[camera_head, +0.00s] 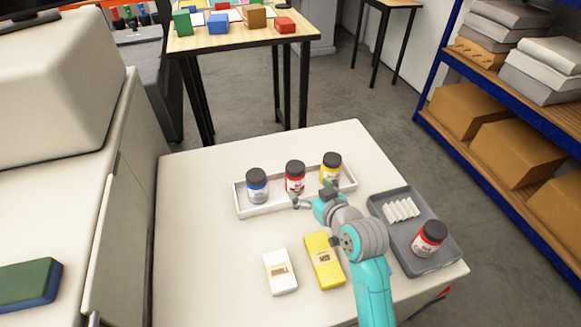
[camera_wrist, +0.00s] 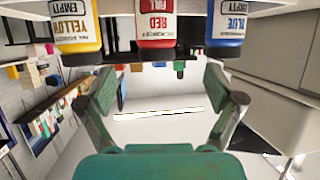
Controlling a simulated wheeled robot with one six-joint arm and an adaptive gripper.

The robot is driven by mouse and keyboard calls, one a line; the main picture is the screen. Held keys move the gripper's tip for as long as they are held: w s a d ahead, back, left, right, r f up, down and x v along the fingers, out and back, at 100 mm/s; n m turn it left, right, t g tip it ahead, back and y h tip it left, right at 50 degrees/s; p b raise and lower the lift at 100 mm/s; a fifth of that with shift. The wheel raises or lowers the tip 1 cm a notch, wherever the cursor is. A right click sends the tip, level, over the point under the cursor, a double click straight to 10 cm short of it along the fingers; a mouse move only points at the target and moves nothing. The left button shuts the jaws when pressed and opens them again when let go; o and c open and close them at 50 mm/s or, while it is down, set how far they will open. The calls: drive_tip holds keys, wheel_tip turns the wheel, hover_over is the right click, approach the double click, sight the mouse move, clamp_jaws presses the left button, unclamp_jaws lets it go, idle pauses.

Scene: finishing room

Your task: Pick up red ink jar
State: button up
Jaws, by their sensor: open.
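A red ink jar (camera_head: 295,178) with a dark lid stands upright in the middle of a white tray (camera_head: 257,207). A blue jar (camera_head: 257,187) stands to its left and a yellow jar (camera_head: 331,168) to its right. My gripper (camera_head: 315,196) is open and empty, just in front of the white tray. In the wrist view (camera_wrist: 163,98), the three jars appear upside down along the top, with the red jar (camera_wrist: 157,22) centred between the fingers and apart from them.
A yellow box (camera_head: 324,262) and a white box (camera_head: 280,272) lie on the near table. White rolls (camera_head: 401,210) lie in the grey tray. A cabinet (camera_head: 115,170) borders the left; blue-framed shelves (camera_head: 475,150) stand right. The table's left part is clear.

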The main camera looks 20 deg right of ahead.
sight(298, 177)
drive_tip(key=x, duration=0.5)
drive_tip(key=shift+w, duration=0.4)
drive_tip(key=shift+d+f+x, duration=0.15)
drive_tip(key=shift+x, duration=1.2)
drive_tip(key=shift+d+f+x, duration=0.15)
drive_tip(key=shift+f+x, duration=0.05)
drive_tip(key=shift+x, duration=1.15)
drive_tip(key=shift+s, duration=0.1)
drive_tip(key=c, duration=1.5)
